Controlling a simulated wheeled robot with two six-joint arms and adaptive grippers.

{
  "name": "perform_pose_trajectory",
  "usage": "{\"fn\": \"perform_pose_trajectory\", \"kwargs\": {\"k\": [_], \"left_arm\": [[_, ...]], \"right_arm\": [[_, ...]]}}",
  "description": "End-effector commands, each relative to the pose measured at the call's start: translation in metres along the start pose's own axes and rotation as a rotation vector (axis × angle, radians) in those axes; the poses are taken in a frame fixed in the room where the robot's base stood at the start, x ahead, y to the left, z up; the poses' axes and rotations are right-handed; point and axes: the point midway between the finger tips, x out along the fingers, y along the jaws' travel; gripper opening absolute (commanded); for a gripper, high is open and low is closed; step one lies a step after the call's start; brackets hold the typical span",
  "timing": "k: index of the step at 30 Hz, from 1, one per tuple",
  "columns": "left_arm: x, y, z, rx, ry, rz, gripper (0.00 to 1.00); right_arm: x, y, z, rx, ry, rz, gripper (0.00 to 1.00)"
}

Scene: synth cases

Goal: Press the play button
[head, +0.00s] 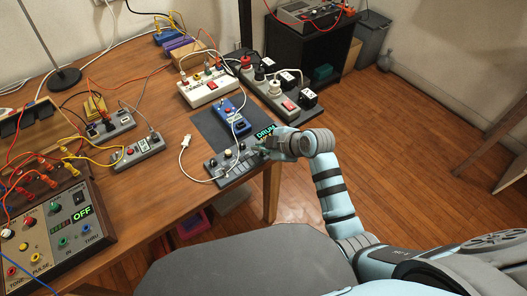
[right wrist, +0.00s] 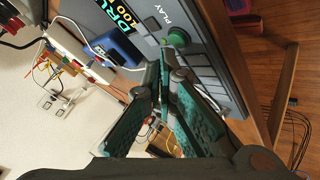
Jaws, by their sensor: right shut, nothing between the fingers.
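The grey drum machine (head: 234,172) lies near the table's right front corner, with knobs, pads and a lit green display (head: 264,133). In the right wrist view its panel (right wrist: 205,62) shows the word PLAY, with a round green button (right wrist: 177,38) just below that word. My right gripper (head: 267,149) is at the machine's right end, in front of part of it. In the right wrist view my right gripper (right wrist: 166,62) is shut and empty, its tips close beside the green button. I cannot tell whether they touch it. My left gripper is not in view.
A white cable (head: 185,143) runs across the table to the machine. Wired modules (head: 137,152) and a large panel (head: 55,225) fill the left.

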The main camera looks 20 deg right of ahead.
Motion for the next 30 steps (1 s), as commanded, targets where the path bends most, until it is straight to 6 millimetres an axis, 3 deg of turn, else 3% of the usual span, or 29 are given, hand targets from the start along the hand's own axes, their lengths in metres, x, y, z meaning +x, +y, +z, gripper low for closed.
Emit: {"fn": "perform_pose_trajectory", "kwargs": {"k": [30], "left_arm": [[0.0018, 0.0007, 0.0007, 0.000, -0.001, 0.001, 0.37]], "right_arm": [[0.0065, -0.0049, 0.0042, 0.001, 0.000, 0.000, 0.00]]}}
